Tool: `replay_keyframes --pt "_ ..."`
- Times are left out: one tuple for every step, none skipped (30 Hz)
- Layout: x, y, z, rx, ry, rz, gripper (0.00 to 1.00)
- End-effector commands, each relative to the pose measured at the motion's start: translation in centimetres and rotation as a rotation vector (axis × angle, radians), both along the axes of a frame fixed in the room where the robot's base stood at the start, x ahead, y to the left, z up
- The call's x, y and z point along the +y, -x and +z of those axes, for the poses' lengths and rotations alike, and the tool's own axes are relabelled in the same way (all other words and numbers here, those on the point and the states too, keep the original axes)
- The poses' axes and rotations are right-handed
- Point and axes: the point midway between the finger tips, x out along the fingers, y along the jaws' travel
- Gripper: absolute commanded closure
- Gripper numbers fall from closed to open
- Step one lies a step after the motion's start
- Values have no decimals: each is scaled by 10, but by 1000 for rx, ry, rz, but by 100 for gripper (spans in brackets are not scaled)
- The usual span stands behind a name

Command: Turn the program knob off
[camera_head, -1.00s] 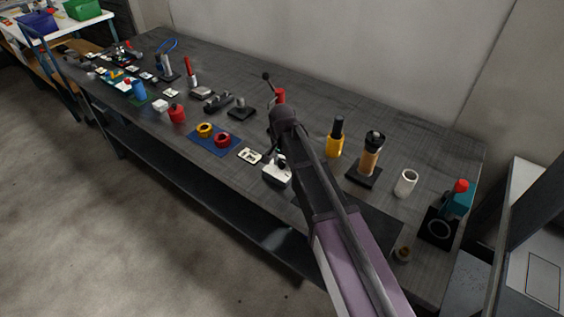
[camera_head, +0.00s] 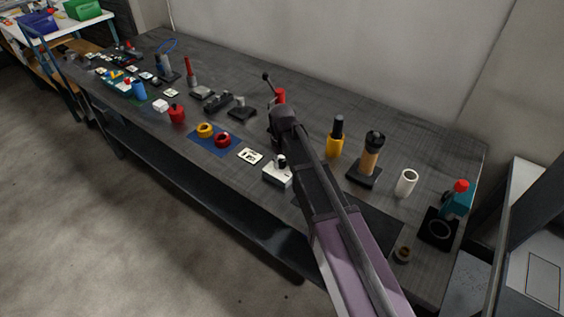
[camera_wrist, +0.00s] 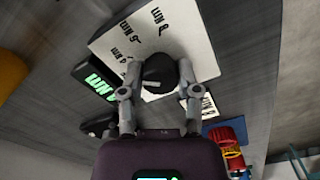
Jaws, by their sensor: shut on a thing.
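The program knob (camera_wrist: 159,70) is a dark round cap on a white panel (camera_wrist: 115,42) printed with black "MIN" markings. In the wrist view my gripper (camera_wrist: 157,82) has one finger on each side of the knob and is shut on it. The fingers partly cover the panel's lower markings, and I cannot read which one the knob points at. In the head view a white box (camera_head: 276,176) with a dark top part sits beside my arm and appears to be this device. My gripper is mostly hidden behind the arm there.
A black block with green lettering (camera_wrist: 98,82) is beside the panel. A white card (camera_head: 250,156) and a blue mat (camera_head: 203,145) with yellow and red rings lie left of the white box. A yellow bottle (camera_head: 335,145) and a white cup (camera_head: 406,183) stand to the right.

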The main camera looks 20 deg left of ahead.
Motion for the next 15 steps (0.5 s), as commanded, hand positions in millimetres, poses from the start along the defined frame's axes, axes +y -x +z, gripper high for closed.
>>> replay_keyframes --pt "0 1 0 1 1 43 100" --pt "0 1 0 1 1 72 100" --pt "0 1 0 2 1 109 100" --pt "0 1 0 2 1 138 100" --pt "0 1 0 2 1 167 100" --pt "0 1 0 2 1 204 100" --pt "0 1 0 2 1 233 100" --pt "0 1 0 2 1 261 100" --pt "0 1 0 2 1 298 100" --pt "0 1 0 2 1 326 100" --pt "0 1 0 2 1 354 100" --pt "0 1 0 2 1 388 100" --pt "0 1 0 2 1 414 100" --pt "0 1 0 2 1 439 100" --pt "0 1 0 2 1 470 100"
